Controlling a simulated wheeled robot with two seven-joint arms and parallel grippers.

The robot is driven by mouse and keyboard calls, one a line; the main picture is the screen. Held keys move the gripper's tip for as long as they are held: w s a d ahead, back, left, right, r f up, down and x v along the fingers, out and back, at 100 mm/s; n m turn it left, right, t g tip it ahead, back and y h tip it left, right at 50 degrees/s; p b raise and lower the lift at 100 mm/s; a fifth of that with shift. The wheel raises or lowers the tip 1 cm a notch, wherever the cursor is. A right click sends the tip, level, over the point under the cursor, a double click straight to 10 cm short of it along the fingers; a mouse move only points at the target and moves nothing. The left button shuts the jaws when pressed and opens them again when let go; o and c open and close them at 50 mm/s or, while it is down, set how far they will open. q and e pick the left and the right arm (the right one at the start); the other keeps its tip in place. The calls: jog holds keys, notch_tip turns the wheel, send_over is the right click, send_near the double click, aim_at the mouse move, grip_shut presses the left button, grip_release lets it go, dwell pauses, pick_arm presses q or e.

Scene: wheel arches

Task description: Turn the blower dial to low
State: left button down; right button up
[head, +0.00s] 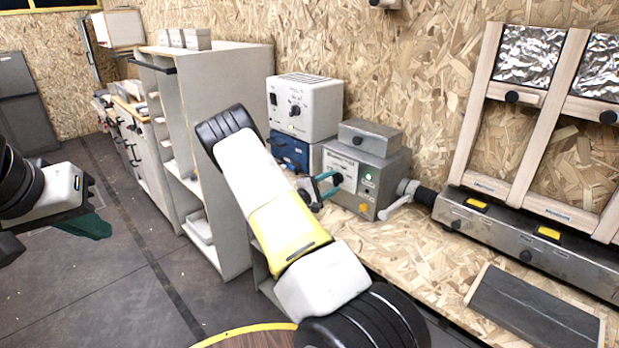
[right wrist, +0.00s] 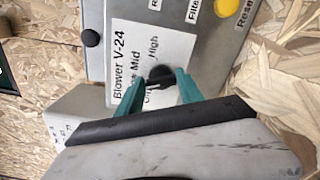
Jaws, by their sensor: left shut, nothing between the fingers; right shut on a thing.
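In the head view my right gripper (head: 331,184) reaches the box's front. I cannot tell which mark the dial points to. My left gripper (head: 95,227) is shut and empty, far left above the floor.
A white unit (head: 305,105) on a blue box (head: 288,150) stands left of the blower box. A grey handle (head: 400,200) juts out on its right. A tall shelf (head: 225,75) stands left of my right arm. A wooden frame rig (head: 530,235) is at right.

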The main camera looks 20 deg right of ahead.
dwell(0.4)
jog(key=o, duration=1.4)
jog(key=v, duration=0.8)
jog(key=shift+d, duration=0.1)
